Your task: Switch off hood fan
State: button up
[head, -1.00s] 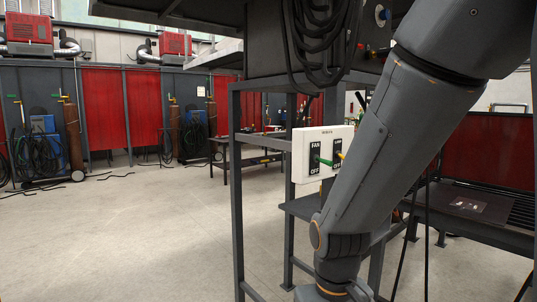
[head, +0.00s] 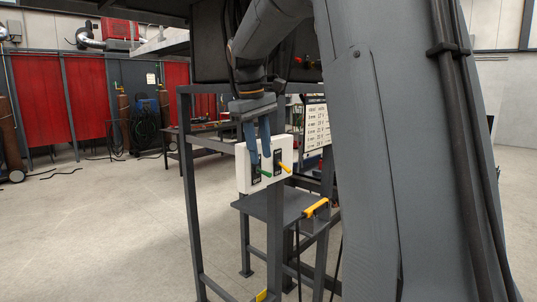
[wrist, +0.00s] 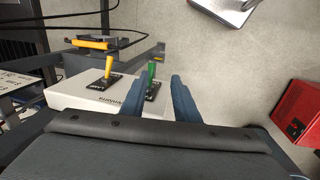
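A white switch box (head: 244,172) is mounted on the dark frame in the head view. Its fan switch has a green lever (head: 265,173), and a second switch beside it has a yellow lever (head: 286,168). Both levers stick out from the box; I cannot tell their on or off setting surely. My gripper (head: 259,160) points down in front of the box with its two blue fingers apart, close to the green lever.
A dark shelf (head: 275,204) with a yellow-handled tool (head: 316,208) lies below the box. Dark frame posts (head: 190,200) stand around it. Red curtains (head: 90,100) and a gas cylinder (head: 122,122) are at the back. The floor (head: 90,230) at left is open.

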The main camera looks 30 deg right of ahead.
aim_at(264, 173)
jog(key=shift+w+d+f+p, duration=0.15)
jog(key=shift+d+f+p, duration=0.25)
jog(key=shift+f, duration=0.45)
jog(key=shift+w+d+f+p, duration=0.15)
jog(key=shift+d+f+p, duration=0.25)
jog(key=shift+f, duration=0.4)
jog(key=shift+w+d+f+p, duration=0.2)
jog(key=shift+d+f, duration=0.25)
jog(key=shift+f, duration=0.4)
grip_shut()
